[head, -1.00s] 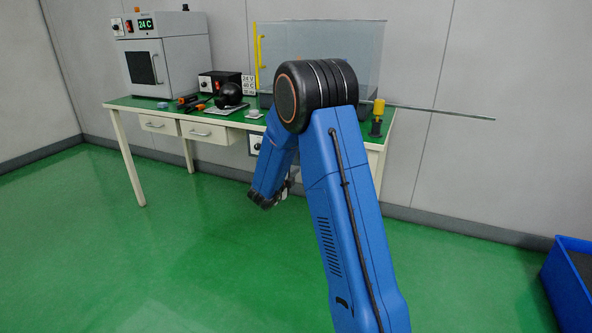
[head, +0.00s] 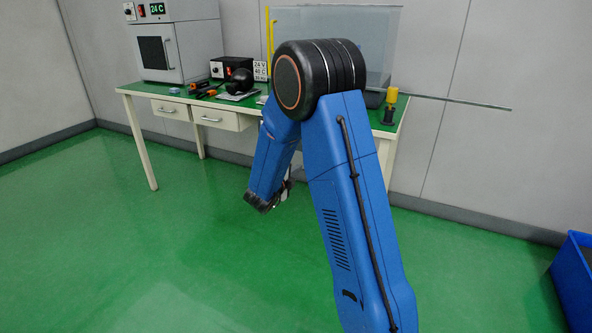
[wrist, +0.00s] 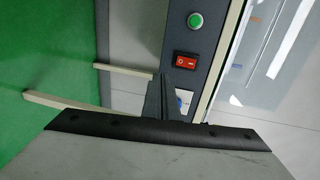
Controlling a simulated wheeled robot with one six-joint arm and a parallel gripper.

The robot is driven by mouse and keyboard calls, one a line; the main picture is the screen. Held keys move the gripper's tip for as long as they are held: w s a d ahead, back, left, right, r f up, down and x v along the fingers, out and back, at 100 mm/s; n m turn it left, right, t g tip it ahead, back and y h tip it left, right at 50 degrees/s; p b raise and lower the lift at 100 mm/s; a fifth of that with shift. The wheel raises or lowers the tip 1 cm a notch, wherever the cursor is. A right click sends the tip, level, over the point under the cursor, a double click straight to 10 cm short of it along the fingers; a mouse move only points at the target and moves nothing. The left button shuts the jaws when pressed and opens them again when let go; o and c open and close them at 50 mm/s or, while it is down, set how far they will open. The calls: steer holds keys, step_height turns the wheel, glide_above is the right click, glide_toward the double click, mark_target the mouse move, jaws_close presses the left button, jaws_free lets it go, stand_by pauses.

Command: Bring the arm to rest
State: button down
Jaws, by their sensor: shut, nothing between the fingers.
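My blue arm is folded in the middle of the head view, its black elbow joint high and its forearm hanging down in front of the bench. In the wrist view my gripper (wrist: 162,88) is shut, its dark fingers together with nothing between them. Beyond the fingers is a dark panel (wrist: 182,88) with a green button (wrist: 196,20) and a red switch (wrist: 186,63). In the head view the gripper is mostly hidden by the forearm.
A green-topped bench (head: 131,88) stands by the wall. It carries a grey oven (head: 172,45), a black power box (head: 230,68), a clear glass enclosure (head: 385,30) and a yellow-and-black tool (head: 391,98). A blue bin (head: 573,285) is at right. The green floor at left is clear.

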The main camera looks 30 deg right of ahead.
steer(key=s+a+r+n+t+y, duration=0.2)
steer(key=a+r+n+t+y, duration=0.1)
steer(key=a+r+n+y, duration=0.45)
steer(key=s+a+r+n+g+y, duration=0.1)
steer(key=s+a+r+n+y, duration=0.45)
steer(key=s+a+n, duration=0.45)
steer(key=s+d+f+n+g, duration=0.1)
steer(key=s+n+g, duration=0.2)
steer(key=s, duration=1.4)
steer(key=s+d+f+n+g, duration=0.1)
steer(key=s+n+g, duration=0.3)
steer(key=s, duration=1.4)
steer(key=n, duration=0.4)
steer(key=shift+d+f, duration=0.25)
steer(key=shift+f, duration=0.05)
